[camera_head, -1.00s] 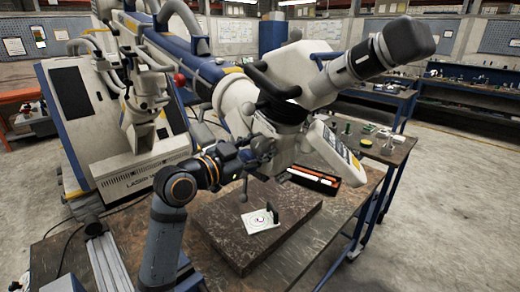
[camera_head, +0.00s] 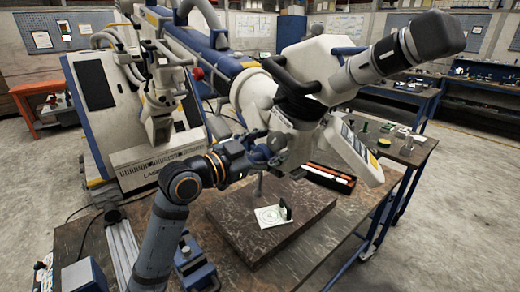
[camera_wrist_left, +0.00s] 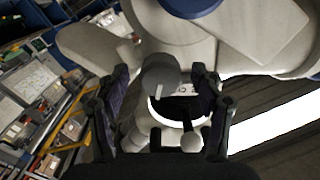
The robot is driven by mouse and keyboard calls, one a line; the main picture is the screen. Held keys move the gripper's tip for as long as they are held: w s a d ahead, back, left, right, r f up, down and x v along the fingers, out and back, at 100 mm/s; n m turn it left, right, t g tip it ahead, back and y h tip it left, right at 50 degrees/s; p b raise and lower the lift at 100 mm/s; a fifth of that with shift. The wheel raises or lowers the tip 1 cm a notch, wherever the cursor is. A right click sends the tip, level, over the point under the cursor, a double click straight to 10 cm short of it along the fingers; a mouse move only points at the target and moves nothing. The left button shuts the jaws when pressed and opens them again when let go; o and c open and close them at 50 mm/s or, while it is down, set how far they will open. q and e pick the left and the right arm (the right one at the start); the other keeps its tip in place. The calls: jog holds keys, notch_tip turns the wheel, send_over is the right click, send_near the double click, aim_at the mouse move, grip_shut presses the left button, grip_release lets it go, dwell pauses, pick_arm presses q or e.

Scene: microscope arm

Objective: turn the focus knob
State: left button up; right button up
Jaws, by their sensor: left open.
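The microscope head (camera_head: 325,75) hangs from a jointed arm above the table. My left gripper (camera_head: 268,153) is at the left underside of this head, with its fingers pointing at it. In the left wrist view, a grey round focus knob (camera_wrist_left: 160,72) with a pale mark sits between the two open fingers of the gripper (camera_wrist_left: 160,85). I see gaps on both sides, more clearly on the left; whether the right finger touches the knob I cannot tell. In the head view the fingers and microscope parts largely hide the knob. My right gripper is not in view.
A dark slab (camera_head: 240,235) on the wooden table (camera_head: 320,250) bears a small white plate (camera_head: 268,217) with a black upright piece. An open case (camera_head: 328,177) lies behind it. A short rod hangs just below the gripper. A white and blue cabinet (camera_head: 110,120) stands behind left.

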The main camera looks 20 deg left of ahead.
aim_at(270, 144)
pick_arm(q)
jog(key=v, duration=0.4)
jog(key=shift+a, duration=0.25)
jog(key=shift+s+a, duration=0.1)
jog(key=shift+s, duration=0.45)
